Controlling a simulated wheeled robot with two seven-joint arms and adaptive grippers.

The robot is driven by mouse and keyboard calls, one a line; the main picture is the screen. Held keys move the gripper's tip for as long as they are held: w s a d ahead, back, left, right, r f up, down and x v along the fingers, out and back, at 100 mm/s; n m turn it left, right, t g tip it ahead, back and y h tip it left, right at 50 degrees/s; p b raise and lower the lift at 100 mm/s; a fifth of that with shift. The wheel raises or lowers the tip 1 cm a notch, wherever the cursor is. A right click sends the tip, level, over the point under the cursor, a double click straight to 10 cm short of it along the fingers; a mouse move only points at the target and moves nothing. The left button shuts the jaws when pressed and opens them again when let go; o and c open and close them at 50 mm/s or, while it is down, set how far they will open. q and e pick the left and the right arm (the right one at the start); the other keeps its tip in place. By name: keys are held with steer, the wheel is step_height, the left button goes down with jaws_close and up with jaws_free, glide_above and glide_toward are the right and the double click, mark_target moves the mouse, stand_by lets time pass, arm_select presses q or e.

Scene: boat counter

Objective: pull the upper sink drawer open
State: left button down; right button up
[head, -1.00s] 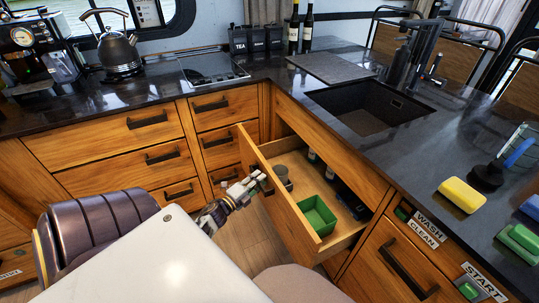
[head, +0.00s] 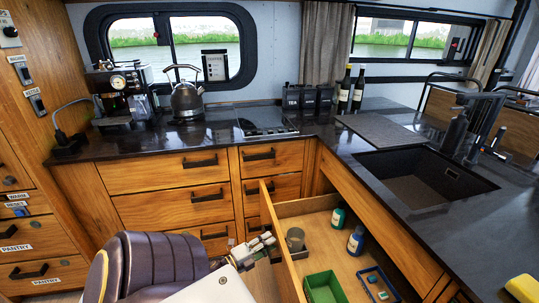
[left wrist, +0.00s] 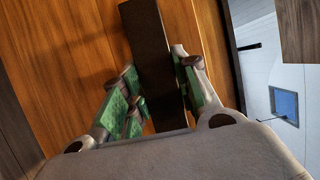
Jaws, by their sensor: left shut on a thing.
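The upper sink drawer (head: 268,208) stands well open in the head view, its wooden front swung out to the left of the sink cabinet. My left gripper (head: 262,247) is at the outer face of the drawer front. In the left wrist view its green-padded fingers (left wrist: 152,104) are shut around the dark bar handle (left wrist: 150,45), one side on each side of it. The handle is mostly hidden by the gripper in the head view. My right gripper is not in view.
The dark counter with the sink (head: 425,178) lies above. Closed drawers (head: 160,210) line the back left, near my left arm.

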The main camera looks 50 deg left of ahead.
arm_select(q)
steer(key=c, duration=1.1)
jaws_free()
steer(key=shift+o, duration=0.2)
steer(key=s, duration=1.2)
